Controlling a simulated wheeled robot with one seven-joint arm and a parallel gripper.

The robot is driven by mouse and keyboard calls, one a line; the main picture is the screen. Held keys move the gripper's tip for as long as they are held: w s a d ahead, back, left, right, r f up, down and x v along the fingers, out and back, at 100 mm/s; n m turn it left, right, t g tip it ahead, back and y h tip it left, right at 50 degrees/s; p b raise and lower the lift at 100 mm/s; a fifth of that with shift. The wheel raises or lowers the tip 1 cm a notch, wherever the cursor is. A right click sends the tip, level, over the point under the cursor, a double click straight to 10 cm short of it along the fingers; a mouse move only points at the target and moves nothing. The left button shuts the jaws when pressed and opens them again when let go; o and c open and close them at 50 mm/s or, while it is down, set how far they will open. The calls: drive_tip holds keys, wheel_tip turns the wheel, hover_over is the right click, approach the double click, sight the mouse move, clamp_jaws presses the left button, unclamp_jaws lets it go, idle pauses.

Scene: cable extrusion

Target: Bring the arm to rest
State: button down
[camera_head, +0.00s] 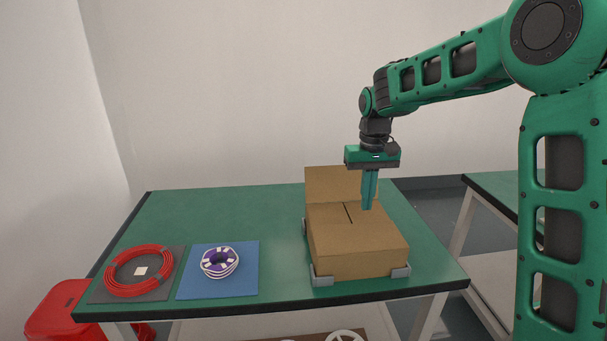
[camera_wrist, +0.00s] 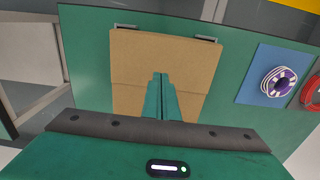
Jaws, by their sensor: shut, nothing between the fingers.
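My gripper (camera_head: 368,207) points straight down over the cardboard box (camera_head: 362,252) at the right of the green table. Its two fingers are together with nothing between them. In the wrist view the shut fingers (camera_wrist: 159,78) show in front of the box (camera_wrist: 190,65). The box's top flaps lie nearly flat with a dark slit between them, and one flap (camera_head: 332,184) stands up at the back. I cannot tell whether the fingertips touch the box top.
Grey corner brackets (camera_head: 401,272) hold the box on the green table (camera_head: 200,215). A red cable coil (camera_head: 112,280) lies on a grey mat and a purple and white spool (camera_head: 219,261) on a blue mat (camera_head: 247,283), both at left. Another table (camera_head: 495,185) stands at right.

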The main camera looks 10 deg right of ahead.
drive_tip(key=s+d+r+m, duration=0.1)
drive_tip(key=s+d+m, duration=0.1)
drive_tip(key=s+d, duration=0.65)
drive_tip(key=s+d+r+m, duration=0.2)
drive_tip(key=s+d, duration=0.3)
drive_tip(key=s, duration=0.7)
drive_tip(key=s+d+f+m, duration=0.1)
drive_tip(key=s+f, duration=0.1)
drive_tip(key=s, duration=0.6)
drive_tip(key=s+d+f+m, duration=0.1)
drive_tip(key=s+f, duration=0.2)
drive_tip(key=s, duration=0.6)
drive_tip(key=shift+d, duration=0.3)
drive_tip(key=shift+w+f, duration=0.2)
drive_tip(key=shift+w, duration=0.35)
